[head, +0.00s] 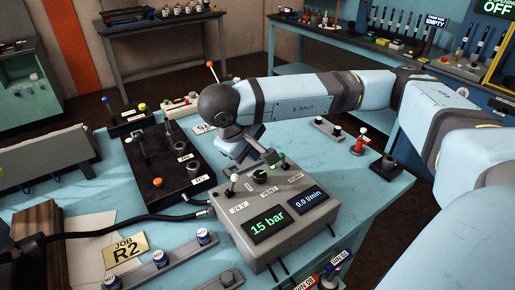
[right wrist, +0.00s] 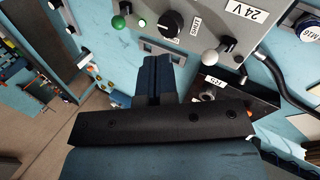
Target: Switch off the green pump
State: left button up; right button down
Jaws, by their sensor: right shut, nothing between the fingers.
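The grey control box (head: 285,236) stands on the blue table, with displays reading 15 bar and 0.0 l/min. A green-tipped toggle (head: 281,158) is at its back edge, partly behind my right gripper; it also shows at the top of the right wrist view (right wrist: 118,22). Beside it is a small lit green-rimmed lamp (right wrist: 142,22). My right gripper (head: 268,157) is shut and empty, just above the box's back edge; its joined fingers also show in the right wrist view (right wrist: 160,70), apart from the toggle. My left gripper is not in view.
A black selector knob (head: 260,178) and a white-tipped toggle (head: 234,178), near a 24 V label, are on the same box. A black plate with fittings (head: 158,182) lies left, with a black hose (head: 120,228). A yellow R2 job card (head: 125,248) lies in front.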

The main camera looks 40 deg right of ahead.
aim_at(263, 176)
jog(key=x, duration=0.9)
jog(key=shift+r, duration=0.1)
jog(key=d, duration=0.1)
jog(key=d+r+p, duration=0.1)
jog(key=shift+w+d, duration=0.1)
jog(key=shift+d, duration=0.85)
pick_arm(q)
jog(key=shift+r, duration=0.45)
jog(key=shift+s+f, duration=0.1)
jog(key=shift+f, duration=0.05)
pick_arm(e)
jog(key=shift+w, duration=0.15)
